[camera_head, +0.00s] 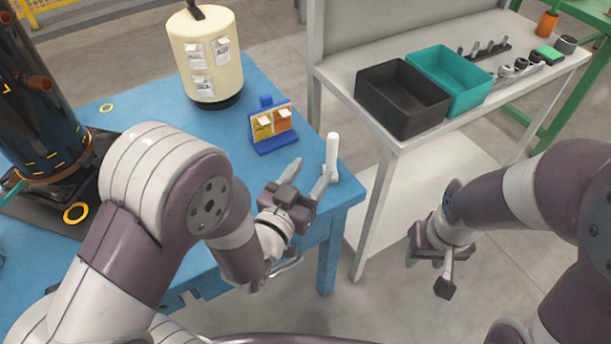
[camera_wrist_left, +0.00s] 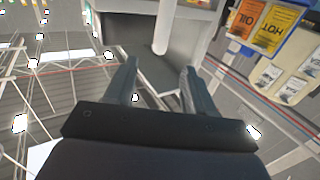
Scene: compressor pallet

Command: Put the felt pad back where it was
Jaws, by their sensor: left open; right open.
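I cannot pick out the felt pad with certainty. A small flat green block (camera_head: 548,53) lies among small parts on the white bench, too small to tell its material. My left gripper (camera_head: 307,174) is open over the near right corner of the blue table, beside an upright white post (camera_head: 332,152). Its open fingers also show in the left wrist view (camera_wrist_left: 158,88), with nothing held between them and the post (camera_wrist_left: 163,25) beyond. My right gripper (camera_head: 431,272) is open and empty over the floor, in front of the white bench.
The blue table (camera_head: 285,90) holds a cream tank (camera_head: 207,55), a blue label stand (camera_head: 270,128) and a dark compressor (camera_head: 38,110) on a black mat. The white bench (camera_head: 490,110) carries a black bin (camera_head: 405,110) and a teal bin (camera_head: 462,95). A gap separates table and bench.

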